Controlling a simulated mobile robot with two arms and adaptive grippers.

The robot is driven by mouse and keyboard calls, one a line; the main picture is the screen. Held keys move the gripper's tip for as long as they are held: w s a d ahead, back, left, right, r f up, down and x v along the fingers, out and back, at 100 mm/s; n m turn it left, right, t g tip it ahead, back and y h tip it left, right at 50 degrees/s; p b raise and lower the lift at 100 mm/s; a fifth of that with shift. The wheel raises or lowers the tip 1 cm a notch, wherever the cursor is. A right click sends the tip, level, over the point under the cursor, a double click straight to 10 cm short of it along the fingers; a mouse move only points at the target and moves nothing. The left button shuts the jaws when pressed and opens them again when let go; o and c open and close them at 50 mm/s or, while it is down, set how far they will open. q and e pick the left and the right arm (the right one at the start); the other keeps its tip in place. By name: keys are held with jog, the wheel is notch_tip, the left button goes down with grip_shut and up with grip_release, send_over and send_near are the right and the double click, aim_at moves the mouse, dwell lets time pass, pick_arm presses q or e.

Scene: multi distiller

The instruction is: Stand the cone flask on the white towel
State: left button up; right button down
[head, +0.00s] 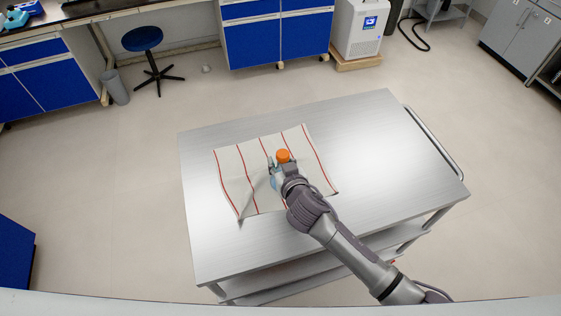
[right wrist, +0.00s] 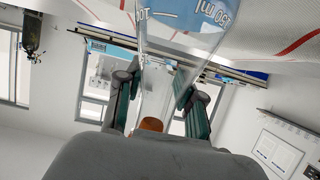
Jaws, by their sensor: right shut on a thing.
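My right gripper (head: 281,168) is shut on the flask's neck, below the cap. In the right wrist view, which is upside down, the gripper fingers (right wrist: 155,88) flank the flask (right wrist: 185,22), and its wide base lies toward the towel. The white towel (head: 232,176) with red stripes lies on the metal cart. The flask is over the towel's middle, roughly upright. I cannot tell whether its base touches the cloth. My left gripper is not in view.
The metal cart top (head: 375,150) is bare around the towel, with most free room on the right. A rail (head: 433,140) runs along its right end. A blue stool (head: 142,40) and blue cabinets (head: 277,38) stand beyond clear floor.

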jog(key=shift+s+f+b, duration=0.2)
jog(key=shift+f+b, duration=0.15)
jog(key=shift+f, duration=0.3)
jog(key=c, duration=1)
grip_release()
jog(key=shift+o, duration=1.4)
jog(key=shift+w, duration=0.1)
jog(key=shift+r+p, duration=0.75)
jog(key=shift+r, duration=0.2)
jog(key=b+v, duration=0.1)
jog(key=v, duration=1)
jog(key=shift+s+d+b, duration=0.15)
jog(key=shift+s+b, duration=0.2)
jog(key=shift+s, duration=0.05)
